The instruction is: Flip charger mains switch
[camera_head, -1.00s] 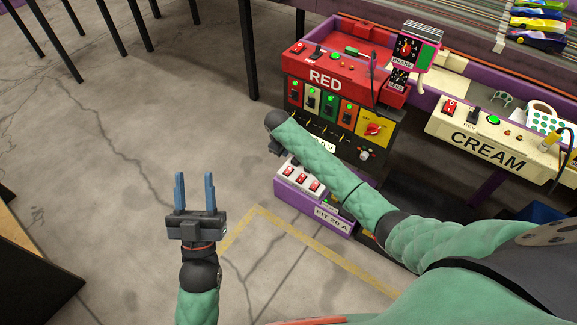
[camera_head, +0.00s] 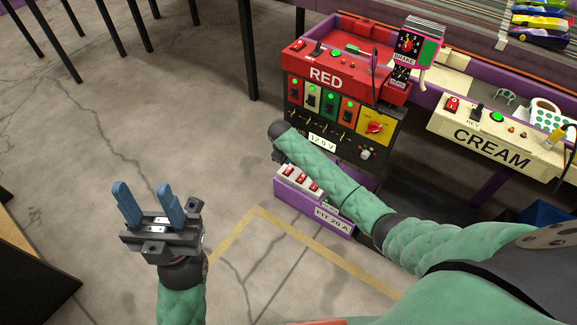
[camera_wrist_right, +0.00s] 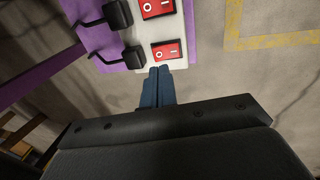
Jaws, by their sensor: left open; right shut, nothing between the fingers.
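A white strip of red rocker switches (camera_head: 302,174) sits on a low purple box (camera_head: 290,201) labelled PIT 20 A. No label naming a charger is readable on it. In the right wrist view the end red rocker (camera_wrist_right: 166,51), marked O and I, lies just beyond the fingertips of my right gripper (camera_wrist_right: 159,71). The right gripper is shut and empty; whether it touches the rocker I cannot tell. In the head view my right wrist hides its fingers. My left gripper (camera_head: 144,188) is open and empty over bare floor, at left.
Black plugs with cables (camera_wrist_right: 118,14) sit beside the rockers. A cream panel (camera_head: 490,140) is at right.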

